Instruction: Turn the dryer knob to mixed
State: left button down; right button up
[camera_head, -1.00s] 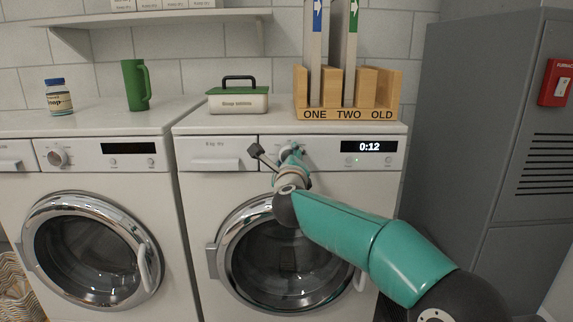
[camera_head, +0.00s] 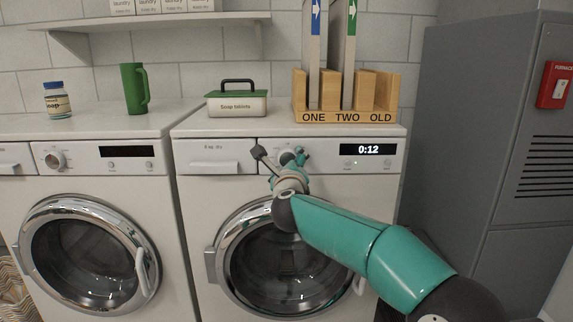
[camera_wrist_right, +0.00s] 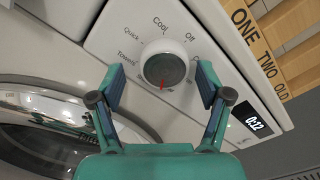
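The dryer (camera_head: 190,225) is the white machine on the right, with a lit display reading 0:12. In the right wrist view its round knob (camera_wrist_right: 165,66) has a white rim and grey face. A red mark on it points down in the picture, toward lettering I cannot read. Readable labels around the knob are Quick, Cool, Off and Towels. My right gripper (camera_wrist_right: 161,82) is open, one finger on each side of the knob, with gaps showing. In the head view my right gripper (camera_head: 293,158) is at the dryer's panel and largely hides the knob. My left gripper is not in view.
A second washer-type machine (camera_head: 180,260) stands left. On top are a jar (camera_head: 57,102), a green mug (camera_head: 134,90), a soap tablets box (camera_head: 237,106) and a wooden rack (camera_head: 300,100) marked ONE, TWO, OLD. A grey cabinet (camera_head: 470,150) stands right.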

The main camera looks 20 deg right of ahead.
jog(key=shift+r, duration=0.2)
jog(key=shift+s, duration=0.15)
jog(key=v, duration=1.1)
jog(key=shift+s, duration=0.35)
jog(key=shift+a+f, duration=0.1)
jog(key=shift+f, duration=0.05)
